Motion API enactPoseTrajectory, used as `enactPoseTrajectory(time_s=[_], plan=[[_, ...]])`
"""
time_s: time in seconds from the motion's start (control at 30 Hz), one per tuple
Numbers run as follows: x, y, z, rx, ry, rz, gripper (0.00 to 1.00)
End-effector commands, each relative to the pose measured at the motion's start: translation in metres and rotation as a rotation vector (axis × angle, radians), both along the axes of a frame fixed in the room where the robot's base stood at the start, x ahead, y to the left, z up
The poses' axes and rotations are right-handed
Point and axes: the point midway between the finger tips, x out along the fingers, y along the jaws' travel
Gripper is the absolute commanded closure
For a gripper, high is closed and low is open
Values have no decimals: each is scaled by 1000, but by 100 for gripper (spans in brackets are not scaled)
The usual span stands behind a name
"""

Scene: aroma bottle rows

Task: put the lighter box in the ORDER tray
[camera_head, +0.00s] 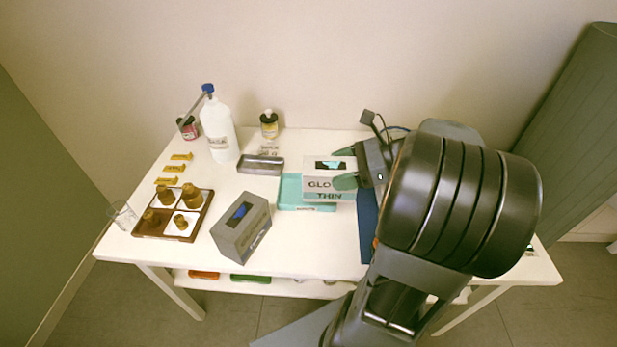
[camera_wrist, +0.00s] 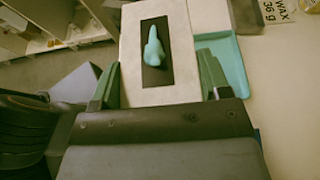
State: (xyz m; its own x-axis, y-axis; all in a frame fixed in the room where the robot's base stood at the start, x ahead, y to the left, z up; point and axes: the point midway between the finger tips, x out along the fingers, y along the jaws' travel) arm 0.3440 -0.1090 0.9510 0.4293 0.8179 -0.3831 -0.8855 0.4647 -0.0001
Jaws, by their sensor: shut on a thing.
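A light box (camera_head: 329,187) with a white top, a dark slot and a teal tuft, lettered "GLO… THIN", is held in my gripper (camera_head: 345,180). Its white top (camera_wrist: 184,84) fills the middle of the wrist view between two green fingers. The box is upright over the teal tray (camera_head: 290,192), which also shows beside it in the wrist view (camera_wrist: 226,60). I cannot tell whether the box touches the tray floor. A grey box (camera_head: 241,226) with a dark slot stands on the table, left of the tray. The tray's label is too small to read.
A metal tray (camera_head: 260,166) lies behind the teal tray. A white bottle (camera_head: 219,129), a small dark-capped bottle (camera_head: 269,124) and a divided tray of brown stoppers (camera_head: 141,233) stand left. A glass beaker (camera_head: 122,215) sits near the left edge. The front middle of the table is bare.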

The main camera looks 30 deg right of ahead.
Motion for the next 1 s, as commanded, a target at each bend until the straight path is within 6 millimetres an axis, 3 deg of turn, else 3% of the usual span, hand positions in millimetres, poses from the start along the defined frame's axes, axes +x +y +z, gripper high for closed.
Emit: enactPoseTrajectory(time_s=[0.2, 0.4, 0.87, 1.0], plan=[[57, 3, -28, 4, 2, 4, 60], [88, 4, -59, 3, 1, 1, 60], [110, 4, -85, 1, 0, -1, 60], [114, 4, -103, 2, 2, -2, 60]])
